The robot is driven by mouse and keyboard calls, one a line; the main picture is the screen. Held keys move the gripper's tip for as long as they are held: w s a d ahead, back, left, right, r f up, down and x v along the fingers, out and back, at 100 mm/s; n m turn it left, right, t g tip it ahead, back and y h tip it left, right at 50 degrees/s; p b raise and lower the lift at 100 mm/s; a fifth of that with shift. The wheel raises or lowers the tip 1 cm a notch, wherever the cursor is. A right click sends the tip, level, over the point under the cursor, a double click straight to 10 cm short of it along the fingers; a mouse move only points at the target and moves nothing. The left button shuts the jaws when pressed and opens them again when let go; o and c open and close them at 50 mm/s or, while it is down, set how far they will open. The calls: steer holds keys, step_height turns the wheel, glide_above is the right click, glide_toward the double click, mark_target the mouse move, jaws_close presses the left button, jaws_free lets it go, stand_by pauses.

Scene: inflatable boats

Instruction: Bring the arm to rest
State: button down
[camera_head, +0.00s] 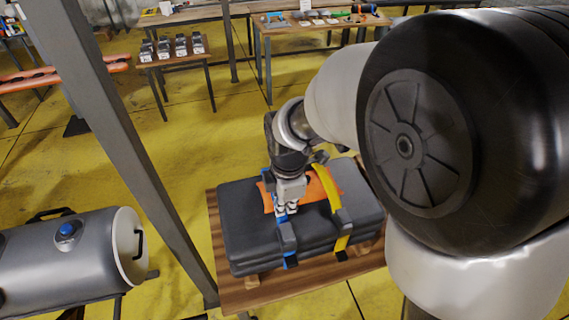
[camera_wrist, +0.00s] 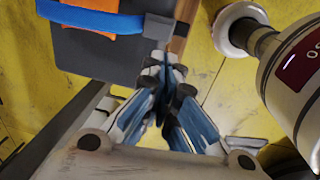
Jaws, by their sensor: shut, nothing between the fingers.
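My gripper (camera_head: 287,212) hangs from my arm, pointing down, in front of the folded dark grey bundle in the head view. In the wrist view my gripper (camera_wrist: 164,70) is shut, its blue-padded fingers together and nothing between them. The grey bundle (camera_head: 245,222) lies on a wooden table, with a blue strap (camera_head: 290,262) and a yellow strap (camera_head: 331,190) across it and an orange piece (camera_head: 318,187) on top. The wrist view shows a corner of the bundle (camera_wrist: 90,48), the blue strap (camera_wrist: 88,14) and the orange piece at upper left. Contact with the bundle cannot be told.
The wooden table (camera_head: 240,293) bears the bundle. A grey metal post (camera_head: 125,150) stands left of it, and a grey tank (camera_head: 60,262) lies at lower left. Tables with small parts (camera_head: 182,62) and tools stand at the back. Yellow floor (camera_head: 190,160) is open between.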

steer(key=s+d+f+m+t+b, duration=0.1)
steer(key=s+d+m+b, duration=0.5)
steer(key=s+m+b, duration=0.2)
steer(key=s+d+m+t+b, duration=0.2)
steer(key=s+d+m+b, duration=0.5)
steer(key=s+m, duration=0.3)
steer(key=m, duration=0.3)
steer(key=shift+s+d+f+b, duration=0.15)
steer(key=shift+s+f+b, duration=0.05)
steer(key=shift+f+b, duration=0.15)
stand_by(0.6)
